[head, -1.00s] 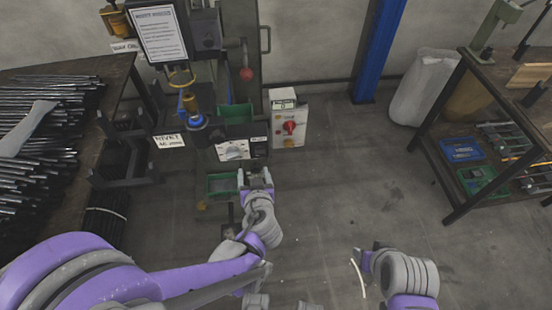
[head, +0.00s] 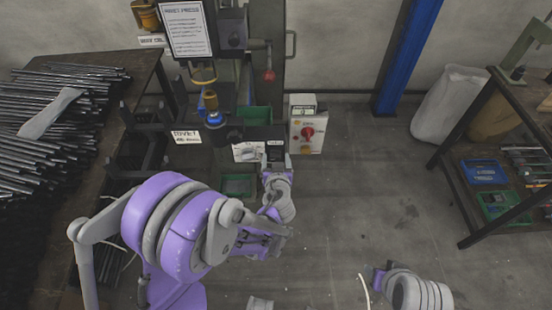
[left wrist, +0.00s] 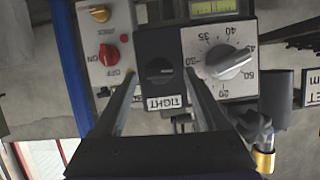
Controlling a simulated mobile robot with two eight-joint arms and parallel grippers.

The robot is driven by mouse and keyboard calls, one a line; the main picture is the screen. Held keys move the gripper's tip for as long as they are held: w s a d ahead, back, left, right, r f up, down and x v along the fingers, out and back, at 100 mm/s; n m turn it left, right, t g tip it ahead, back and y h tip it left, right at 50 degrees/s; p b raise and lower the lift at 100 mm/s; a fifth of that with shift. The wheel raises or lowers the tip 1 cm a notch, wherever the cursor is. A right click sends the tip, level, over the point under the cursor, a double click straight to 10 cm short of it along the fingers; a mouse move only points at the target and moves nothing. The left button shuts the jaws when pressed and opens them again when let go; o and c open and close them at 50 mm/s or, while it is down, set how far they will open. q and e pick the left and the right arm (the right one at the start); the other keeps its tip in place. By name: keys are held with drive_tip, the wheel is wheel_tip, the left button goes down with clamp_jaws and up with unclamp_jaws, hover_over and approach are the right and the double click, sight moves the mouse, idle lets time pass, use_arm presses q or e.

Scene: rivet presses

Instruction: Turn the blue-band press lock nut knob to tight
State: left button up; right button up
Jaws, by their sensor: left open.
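The rivet press with the blue band (head: 211,113) stands at upper left of centre in the head view. Its lock nut knob (left wrist: 160,70) is a black knob on a dark plate with a white TIGHT label (left wrist: 164,103), upside down in the left wrist view. My left gripper (left wrist: 161,72) is open, its two fingers on either side of the knob; contact cannot be told. In the head view my left gripper (head: 276,160) is at the press front and hides the knob. My right gripper (head: 376,274) is low at right, away from the press; its jaws are unclear.
A dial with numbers (left wrist: 228,62) sits right beside the knob plate. A control box with a red switch (head: 307,132) stands on the other side. Green bins (head: 238,185) are near the press. A rod-laden table (head: 112,105) is at left, a workbench (head: 468,160) at right. The middle floor is clear.

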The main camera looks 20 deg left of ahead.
use_arm(q)
clamp_jaws()
idle(0.5)
